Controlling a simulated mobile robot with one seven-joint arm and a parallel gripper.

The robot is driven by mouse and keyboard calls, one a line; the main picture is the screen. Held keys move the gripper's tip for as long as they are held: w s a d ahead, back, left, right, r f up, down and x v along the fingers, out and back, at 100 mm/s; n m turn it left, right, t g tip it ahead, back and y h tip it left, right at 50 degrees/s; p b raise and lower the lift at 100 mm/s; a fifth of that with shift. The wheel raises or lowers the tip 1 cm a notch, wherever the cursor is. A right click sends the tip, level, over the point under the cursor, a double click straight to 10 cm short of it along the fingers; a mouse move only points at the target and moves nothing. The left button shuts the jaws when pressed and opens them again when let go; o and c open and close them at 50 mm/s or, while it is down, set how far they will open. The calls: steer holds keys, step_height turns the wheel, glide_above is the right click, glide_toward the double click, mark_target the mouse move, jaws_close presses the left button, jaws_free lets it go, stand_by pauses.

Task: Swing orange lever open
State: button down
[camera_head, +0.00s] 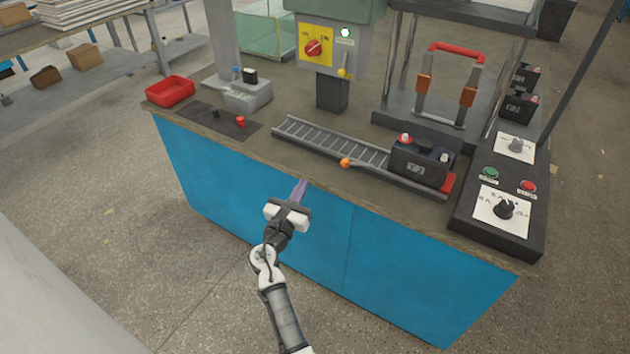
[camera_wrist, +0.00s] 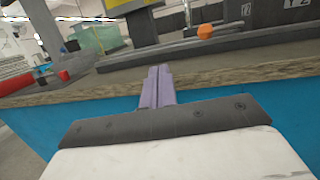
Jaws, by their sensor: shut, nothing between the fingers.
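The orange lever shows as a small orange knob (camera_head: 345,162) at the front edge of the roller track, left of a black battery (camera_head: 420,160). In the wrist view the orange knob (camera_wrist: 205,31) is beyond the table edge, up and to the right of the fingers. The lever's arm is hard to make out. My gripper (camera_head: 300,189) is shut and empty, with its purple fingers together. It is in front of the table's front edge, apart from the knob and to its left. The fingers also show in the wrist view (camera_wrist: 158,82).
The roller track (camera_head: 330,143) lies along the table (camera_head: 260,138) with a red block (camera_head: 448,183) at its right end. A red tray (camera_head: 170,90) is at left. A control panel (camera_head: 500,208) stands at right. The floor before the blue front is clear.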

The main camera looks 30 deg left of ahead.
steer(key=shift+s+a+f, duration=0.1)
steer(key=shift+s+a, duration=0.15)
steer(key=shift+s, duration=0.4)
steer(key=shift+s+a+f, duration=0.1)
steer(key=shift+s+a, duration=0.15)
steer(key=shift+s, duration=0.4)
